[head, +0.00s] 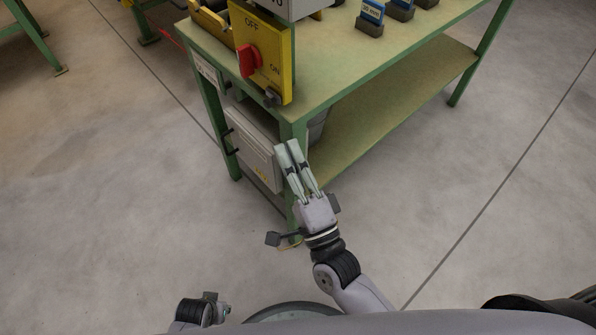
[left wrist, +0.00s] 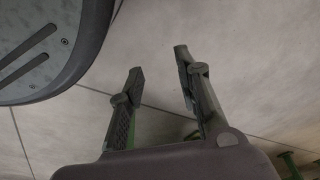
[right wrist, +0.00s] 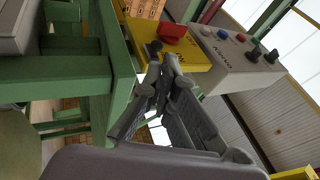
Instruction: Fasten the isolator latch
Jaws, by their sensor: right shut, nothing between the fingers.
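The yellow isolator panel (head: 271,62) stands at the corner of the green table, with a red rotary handle (head: 249,60) beside the OFF and ON lettering. A small dark latch-like piece (head: 271,98) sits at the panel's lower edge. My right gripper (head: 287,147) is shut and empty, in front of the table leg and below the panel, apart from it. My left gripper (left wrist: 158,60) is open and empty, over bare floor.
A grey control box (right wrist: 240,62) with coloured buttons is beside the panel. A light grey cabinet (head: 252,145) hangs below the tabletop. Blue-labelled blocks (head: 371,17) stand on the table (head: 330,72). The lower shelf (head: 390,105) is mostly bare. Floor to the right is clear.

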